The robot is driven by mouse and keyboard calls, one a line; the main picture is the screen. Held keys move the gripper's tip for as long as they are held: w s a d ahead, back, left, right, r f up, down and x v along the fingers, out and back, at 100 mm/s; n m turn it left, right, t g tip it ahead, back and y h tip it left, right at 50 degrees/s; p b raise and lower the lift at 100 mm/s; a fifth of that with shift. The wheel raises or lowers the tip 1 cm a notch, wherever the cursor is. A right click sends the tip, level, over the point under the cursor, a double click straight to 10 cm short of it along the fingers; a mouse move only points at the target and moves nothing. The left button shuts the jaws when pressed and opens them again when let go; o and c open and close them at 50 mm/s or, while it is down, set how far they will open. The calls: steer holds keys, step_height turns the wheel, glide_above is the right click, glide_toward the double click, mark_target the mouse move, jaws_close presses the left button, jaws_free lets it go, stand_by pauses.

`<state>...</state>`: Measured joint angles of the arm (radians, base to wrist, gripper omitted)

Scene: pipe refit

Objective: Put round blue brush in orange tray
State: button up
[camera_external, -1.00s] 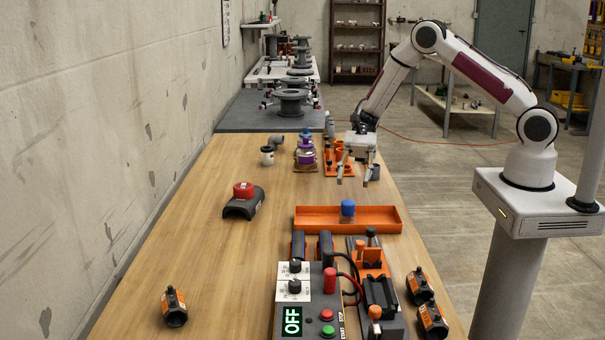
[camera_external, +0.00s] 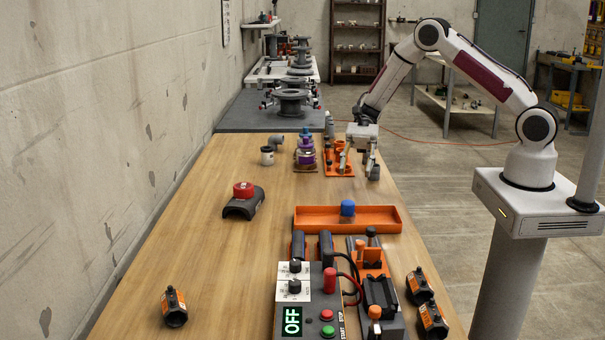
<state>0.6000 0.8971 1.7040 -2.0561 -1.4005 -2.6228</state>
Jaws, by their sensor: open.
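The round blue brush (camera_external: 347,208) shows as a blue rounded top at the orange tray, right of the tray's middle. Its lower part is hidden behind the tray's front wall, so it appears to be inside. The long, shallow orange tray (camera_external: 320,222) lies across the table behind the control box. My gripper (camera_external: 357,172) is open and empty, over the far right part of the table. It is beyond the tray and well apart from the brush, near the orange holder.
An orange holder (camera_external: 333,170) and purple-topped containers (camera_external: 306,160) stand at the back. A dark pipe piece with a red cap (camera_external: 243,202) lies left. The control box (camera_external: 307,305) and black-orange fittings (camera_external: 174,307) are in front.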

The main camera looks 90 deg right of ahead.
steer(key=shift+w+r, duration=0.1)
steer(key=w+d+r+m+t+h, duration=0.2)
steer(key=w+r+m+t+h, duration=0.5)
steer(key=w+r+m, duration=0.6)
steer(key=s+d+r+m+t+h, duration=0.1)
steer(key=s+d+r+m+h, duration=0.2)
steer(key=r+m, duration=0.4)
steer(key=s+d+r+m+t+h, duration=0.1)
steer(key=s+r+m+h, duration=0.25)
steer(key=r+m, duration=0.35)
steer(key=s+a+r+m+g+h, duration=0.1)
steer(key=s+a+m+g+h, duration=0.15)
steer(key=s+m, duration=1.2)
steer(key=s+a+f+m+g+y, duration=0.1)
steer(key=s+a+f+m, duration=0.1)
steer(key=s, duration=0.5)
steer(key=s+a+f+m+g+y, duration=0.1)
steer(key=s+a+f+m+g, duration=0.1)
steer(key=s+a+m, duration=0.2)
steer(key=s+a+f+m+g, duration=0.1)
steer(key=s+a+f+m, duration=0.2)
steer(key=s, duration=0.6)
steer(key=shift+s+a+y, duration=0.3)
steer(key=shift+a+y, duration=0.1)
steer(key=shift+a, duration=0.15)
